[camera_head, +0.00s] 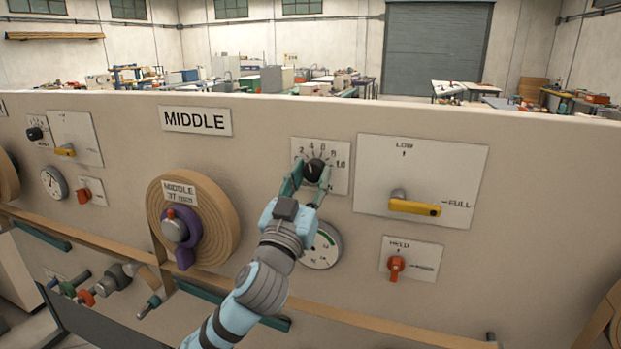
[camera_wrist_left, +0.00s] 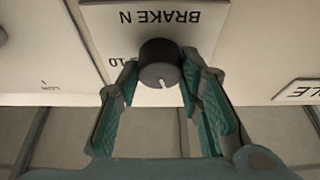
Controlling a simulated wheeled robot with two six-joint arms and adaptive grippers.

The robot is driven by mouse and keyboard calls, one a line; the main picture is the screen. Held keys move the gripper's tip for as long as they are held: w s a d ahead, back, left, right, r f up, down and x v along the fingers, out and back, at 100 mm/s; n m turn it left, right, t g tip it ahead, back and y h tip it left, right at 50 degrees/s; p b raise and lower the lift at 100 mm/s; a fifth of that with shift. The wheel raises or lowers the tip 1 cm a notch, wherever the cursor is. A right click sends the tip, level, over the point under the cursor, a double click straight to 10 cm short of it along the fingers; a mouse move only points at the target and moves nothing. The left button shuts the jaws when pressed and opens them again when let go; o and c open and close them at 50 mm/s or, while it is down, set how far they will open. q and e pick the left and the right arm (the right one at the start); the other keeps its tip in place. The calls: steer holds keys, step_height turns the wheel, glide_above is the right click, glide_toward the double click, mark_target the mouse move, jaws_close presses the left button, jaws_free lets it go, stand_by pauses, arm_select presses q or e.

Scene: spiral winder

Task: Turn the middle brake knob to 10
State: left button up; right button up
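The middle brake knob (camera_head: 314,170) is round and black on a white dial plate (camera_head: 341,183) right of the MIDDLE sign. The scale numbers run over its top, with 10 at the right. The knob also shows in the left wrist view (camera_wrist_left: 158,62), upside down, its white pointer line toward the picture's bottom, away from the 10 at the left. My left gripper (camera_head: 307,182) is at the knob, with one green finger on each side. In the left wrist view its fingertips (camera_wrist_left: 159,76) stand apart beside the knob, with a slight gap at the left. My right gripper is out of view.
A round gauge (camera_head: 322,248) sits just below the knob, partly behind my left arm. Right of it are a yellow lever (camera_head: 415,208) and a red switch (camera_head: 396,266). A wound roll (camera_head: 222,222) with a purple hub is at the left.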

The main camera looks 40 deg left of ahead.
arm_select(q)
steer(key=c, duration=0.4)
